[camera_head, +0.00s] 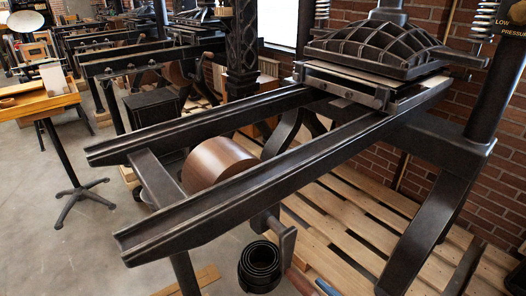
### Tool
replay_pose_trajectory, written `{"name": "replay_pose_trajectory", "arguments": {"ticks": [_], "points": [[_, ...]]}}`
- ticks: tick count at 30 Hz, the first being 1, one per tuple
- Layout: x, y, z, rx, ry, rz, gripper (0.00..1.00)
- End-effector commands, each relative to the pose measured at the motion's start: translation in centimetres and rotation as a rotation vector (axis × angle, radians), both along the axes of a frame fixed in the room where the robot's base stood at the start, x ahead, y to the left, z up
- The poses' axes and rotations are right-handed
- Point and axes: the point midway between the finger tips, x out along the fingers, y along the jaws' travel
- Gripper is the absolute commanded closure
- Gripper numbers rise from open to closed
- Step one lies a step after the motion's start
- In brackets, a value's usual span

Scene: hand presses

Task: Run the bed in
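A black iron hand press fills the right and middle of the head view. Its two long rails (215,205) run from the lower left up to the ribbed, domed platen (375,45) at upper right. A flat slab that looks like the bed (345,88) sits on the rails at their far end, directly beneath the platen. The near stretch of the rails is bare. A brown drum (218,163) lies between and below the rails. A dark crank (284,243) hangs below the near rail; its grip is hard to make out. My gripper is out of view.
Wooden pallet slats (335,225) lie under the press. Nested black rings (260,267) stand on the floor near the crank. Grey floor (100,250) is clear at lower left. Other presses stand behind.

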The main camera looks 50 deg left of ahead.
Motion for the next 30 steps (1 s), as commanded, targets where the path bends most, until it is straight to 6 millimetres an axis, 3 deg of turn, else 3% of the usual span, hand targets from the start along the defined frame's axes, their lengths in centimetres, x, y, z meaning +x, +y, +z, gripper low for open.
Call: {"name": "replay_pose_trajectory", "arguments": {"ticks": [24,30], "points": [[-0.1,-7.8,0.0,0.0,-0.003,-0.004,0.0],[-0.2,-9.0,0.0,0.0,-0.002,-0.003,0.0]]}}
